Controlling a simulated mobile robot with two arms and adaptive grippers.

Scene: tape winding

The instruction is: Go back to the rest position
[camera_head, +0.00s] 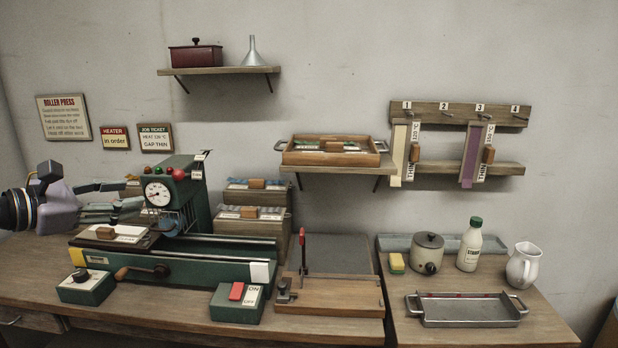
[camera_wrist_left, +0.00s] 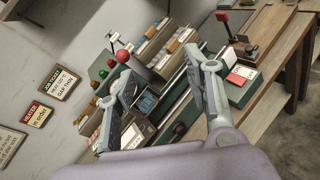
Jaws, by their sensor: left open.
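My left gripper (camera_head: 130,196) comes in from the left, behind the left end of the green roller press (camera_head: 190,258). Its fingers are spread apart, with nothing seen between them. In the left wrist view the fingers (camera_wrist_left: 163,75) are open, with parts of the press and wooden file boxes seen beyond the gap. Whether a finger touches the press cannot be told. My right gripper is in neither view.
The press has a gauge (camera_head: 158,194) and coloured knobs. An ON/OFF switch box (camera_head: 237,303) and a cutting board (camera_head: 330,293) stand right of it. A side table holds a metal tray (camera_head: 465,309), pot (camera_head: 428,253), bottle (camera_head: 469,246) and jug (camera_head: 523,266). Strips hang on wall pegs.

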